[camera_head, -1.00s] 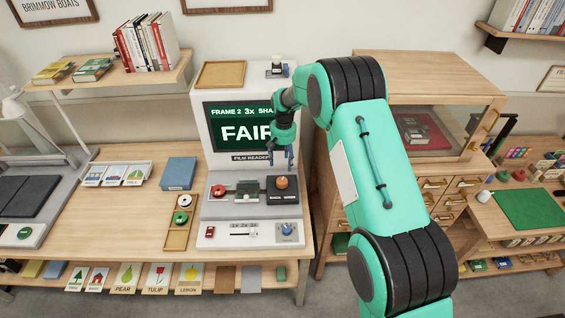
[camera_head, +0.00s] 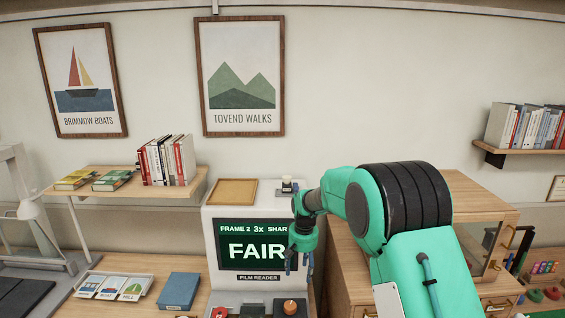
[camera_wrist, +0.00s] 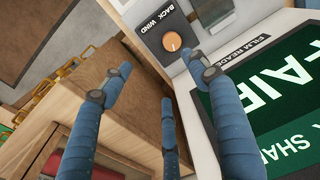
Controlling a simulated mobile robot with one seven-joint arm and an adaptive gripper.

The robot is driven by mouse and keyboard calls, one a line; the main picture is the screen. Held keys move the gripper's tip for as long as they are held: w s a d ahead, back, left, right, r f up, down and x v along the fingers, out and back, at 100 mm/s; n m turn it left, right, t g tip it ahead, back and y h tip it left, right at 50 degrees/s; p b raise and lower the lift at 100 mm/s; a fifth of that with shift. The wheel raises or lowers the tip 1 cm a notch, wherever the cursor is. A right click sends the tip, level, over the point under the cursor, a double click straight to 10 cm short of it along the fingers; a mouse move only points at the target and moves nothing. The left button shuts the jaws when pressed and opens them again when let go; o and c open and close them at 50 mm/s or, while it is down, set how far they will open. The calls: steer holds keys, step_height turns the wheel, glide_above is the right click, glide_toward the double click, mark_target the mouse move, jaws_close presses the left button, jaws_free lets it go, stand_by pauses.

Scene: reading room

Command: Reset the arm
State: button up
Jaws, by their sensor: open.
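My gripper (camera_head: 299,268) hangs in front of the right edge of the film reader (camera_head: 217,215), beside its screen (camera_head: 258,261). The green screen reads "FAIR" with "FRAME 2 3x SHAR" above. In the wrist view my gripper's blue fingers (camera_wrist: 165,95) are spread with nothing between them. The orange-capped knob (camera_wrist: 172,41) shows beyond the fingertips, on a dark panel with lettering. The knob also shows at the bottom of the head view (camera_head: 290,307). The fingers look apart from it. The reader's lower controls are mostly cut off below.
A wooden cabinet (camera_head: 470,198) with a glazed front stands right of the reader, partly behind my arm. A blue box (camera_head: 178,291) and a picture-card rack (camera_head: 112,287) lie on the left table. A shelf with books (camera_head: 166,160) is above.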

steer(key=s+d+r+t+b, duration=0.15)
steer(key=s+d+r, duration=0.35)
steer(key=s+r, duration=0.55)
steer(key=s+d+r+t+b, duration=0.15)
steer(key=s+d+r, duration=0.25)
steer(key=s+r, duration=0.65)
steer(key=s+d+f+t+b, duration=0.1)
steer(key=s+d+f+b, duration=0.1)
steer(key=s, duration=1.2)
steer(key=s+d+f+m+b, duration=0.1)
steer(key=s+d+f+b, duration=0.1)
steer(key=s, duration=1.3)
steer(key=shift+s+d+t, duration=0.2)
steer(key=shift+d+t, duration=0.2)
steer(key=shift+d, duration=0.25)
